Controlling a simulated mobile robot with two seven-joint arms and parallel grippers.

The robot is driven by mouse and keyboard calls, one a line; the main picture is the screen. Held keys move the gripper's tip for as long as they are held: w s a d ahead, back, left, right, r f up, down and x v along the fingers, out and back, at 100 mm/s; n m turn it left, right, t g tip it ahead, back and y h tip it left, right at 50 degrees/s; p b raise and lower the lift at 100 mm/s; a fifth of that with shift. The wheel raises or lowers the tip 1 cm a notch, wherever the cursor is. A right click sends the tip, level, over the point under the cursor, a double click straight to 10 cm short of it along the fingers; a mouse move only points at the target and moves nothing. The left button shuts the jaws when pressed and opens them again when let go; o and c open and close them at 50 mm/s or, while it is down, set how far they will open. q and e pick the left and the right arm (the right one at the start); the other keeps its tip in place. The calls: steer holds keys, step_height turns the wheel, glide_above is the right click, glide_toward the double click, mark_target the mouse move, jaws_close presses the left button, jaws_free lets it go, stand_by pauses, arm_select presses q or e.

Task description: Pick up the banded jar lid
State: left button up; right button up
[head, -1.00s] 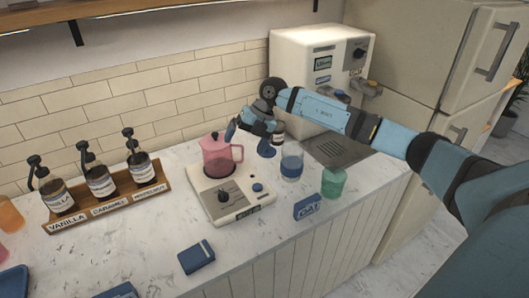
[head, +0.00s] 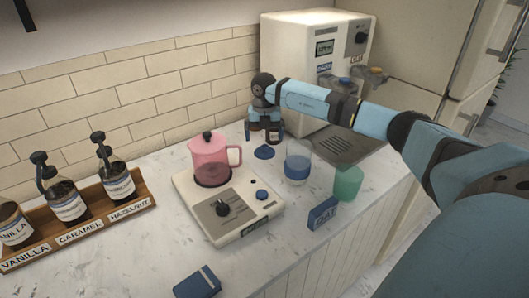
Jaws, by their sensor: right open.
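A small dark jar (head: 272,139) with a pale band stands on the counter near the backsplash, partly hidden by my right gripper. A dark blue round lid-like piece (head: 264,152) lies on the counter just in front of it; I cannot tell whether this is the banded jar's lid. My right gripper (head: 265,134) points down, open, with its fingers spread above and around the jar's top in the picture. I see no contact, and the jar's top is hidden. My left gripper is not in view.
A pink pitcher (head: 211,163) on a white scale-like base (head: 225,222) stands left of the gripper. A blue-filled glass (head: 297,168), green cup (head: 348,183) and blue box (head: 322,213) stand to the right. The coffee machine (head: 310,60) is behind. Syrup bottles stand at left.

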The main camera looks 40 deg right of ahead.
mark_target(265, 145)
steer(key=f, duration=0.5)
steer(key=shift+w+d+f, duration=0.15)
steer(key=shift+d+f, duration=0.1)
steer(key=shift+f, duration=0.1)
steer(key=c, duration=0.9)
